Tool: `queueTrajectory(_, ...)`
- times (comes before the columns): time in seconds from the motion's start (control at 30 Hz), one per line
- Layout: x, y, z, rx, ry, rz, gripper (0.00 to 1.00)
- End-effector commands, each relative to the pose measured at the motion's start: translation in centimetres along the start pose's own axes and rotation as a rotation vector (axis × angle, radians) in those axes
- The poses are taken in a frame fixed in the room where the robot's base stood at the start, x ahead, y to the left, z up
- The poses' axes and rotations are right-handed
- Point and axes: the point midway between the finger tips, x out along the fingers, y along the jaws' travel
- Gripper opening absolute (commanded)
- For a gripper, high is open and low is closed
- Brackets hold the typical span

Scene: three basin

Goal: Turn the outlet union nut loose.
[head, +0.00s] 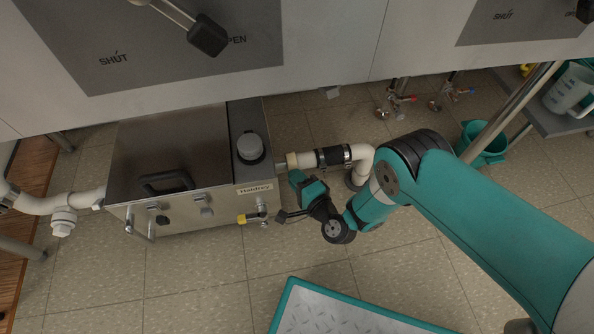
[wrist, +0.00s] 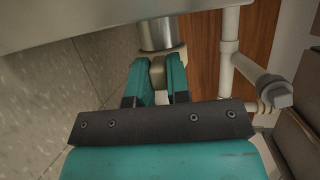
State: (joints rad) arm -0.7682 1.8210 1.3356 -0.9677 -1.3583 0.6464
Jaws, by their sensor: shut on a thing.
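The outlet union nut (head: 292,160) is a cream collar on the short pipe at the right side of the steel tank (head: 172,150), left of a black coupling. My gripper (head: 294,175) reaches it from below right; its fingertips are hard to make out in the head view. In the wrist view my gripper's two teal fingers (wrist: 158,78) are shut on a beige part of the nut (wrist: 157,70), one finger on each side. A grey metal cylinder (wrist: 158,33) stands just beyond it. The fingers and the nearness hide much of the nut.
The black coupling (head: 333,156) and white outlet pipe (head: 360,156) lie close to my wrist. A yellow-handled valve (head: 250,218) sits on the tank's front. The counter edge (head: 330,80) overhangs behind. A teal-rimmed tray (head: 340,310) lies in front; tiled floor between is clear.

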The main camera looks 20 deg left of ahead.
Motion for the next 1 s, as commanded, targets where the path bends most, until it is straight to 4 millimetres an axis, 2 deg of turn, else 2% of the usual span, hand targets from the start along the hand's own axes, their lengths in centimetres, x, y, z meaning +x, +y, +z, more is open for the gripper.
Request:
queueTrajectory(0.27,-0.1,1.1,0.1,-0.061,-0.004,-0.147,0.0)
queueTrajectory(0.73,0.7,4.3,-0.1,-0.198,-0.006,-0.479,0.0)
queueTrajectory(1.0,1.3,4.8,-0.3,-0.259,-0.007,-0.626,0.0)
